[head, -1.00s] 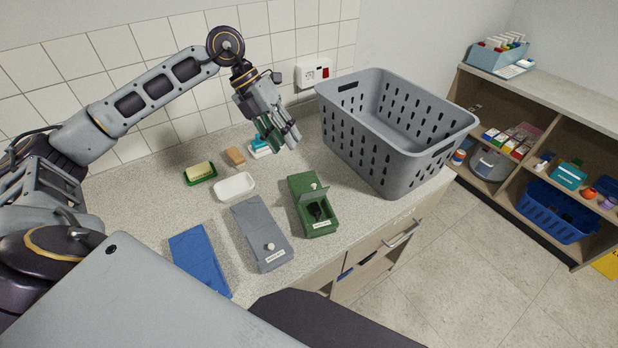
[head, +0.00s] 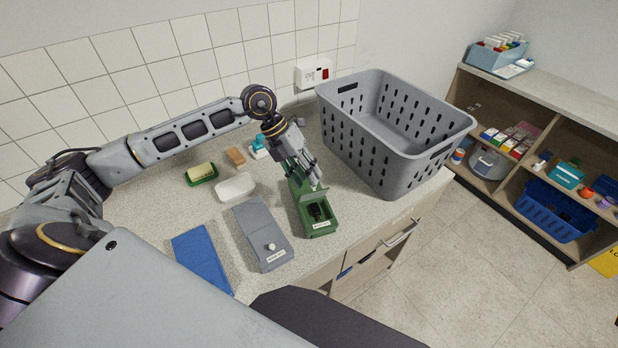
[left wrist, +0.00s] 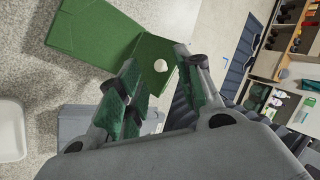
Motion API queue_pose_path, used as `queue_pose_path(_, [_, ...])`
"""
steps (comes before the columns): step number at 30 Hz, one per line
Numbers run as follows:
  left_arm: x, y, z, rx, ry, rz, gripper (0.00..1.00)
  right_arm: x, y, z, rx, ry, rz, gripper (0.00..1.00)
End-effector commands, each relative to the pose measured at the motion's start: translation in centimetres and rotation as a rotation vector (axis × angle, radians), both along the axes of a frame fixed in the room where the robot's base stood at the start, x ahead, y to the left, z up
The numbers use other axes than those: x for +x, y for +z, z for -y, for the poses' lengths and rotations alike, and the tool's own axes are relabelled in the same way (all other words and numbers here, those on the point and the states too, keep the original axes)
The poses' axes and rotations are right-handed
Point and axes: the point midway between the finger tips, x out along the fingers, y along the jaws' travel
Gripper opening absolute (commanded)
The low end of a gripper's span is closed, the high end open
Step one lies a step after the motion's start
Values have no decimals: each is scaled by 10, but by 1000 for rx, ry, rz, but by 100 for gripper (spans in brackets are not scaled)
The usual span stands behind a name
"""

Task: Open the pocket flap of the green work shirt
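The folded green work shirt (head: 321,229) lies on the counter, with a white label at its near end. Its pocket flap (head: 308,192) is tilted up, and the dark pocket opening (head: 317,211) with something dark inside shows below it. A pale round knob sits on the flap; it shows in the left wrist view (left wrist: 160,65). My left gripper (head: 314,174) is over the far part of the shirt, close to the flap. In the left wrist view its green-padded fingers (left wrist: 157,72) are apart, with the knob appearing between the tips. I cannot tell whether they touch it. My right gripper is out of view.
A grey folded shirt (head: 262,230) and a blue one (head: 202,258) lie left of the green shirt. A white dish (head: 235,188), a soap on a green tray (head: 201,174) and a brush (head: 236,155) lie behind. A tall grey basket (head: 385,165) stands close on the right.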

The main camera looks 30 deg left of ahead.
Motion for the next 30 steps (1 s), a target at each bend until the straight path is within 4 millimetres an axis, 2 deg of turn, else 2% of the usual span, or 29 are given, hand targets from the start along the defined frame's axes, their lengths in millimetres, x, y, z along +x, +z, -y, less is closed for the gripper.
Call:
queue_pose_path(7, [1,-16,10,-1,0,-1,36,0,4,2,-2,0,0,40])
queue_pose_path(18, [1,-19,11,-1,1,0,36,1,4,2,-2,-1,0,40])
queue_pose_path(26, [1,-19,11,-1,1,0,2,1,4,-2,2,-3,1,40])
queue_pose_path(30, [1,-19,11,0,1,0,0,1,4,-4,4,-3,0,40])
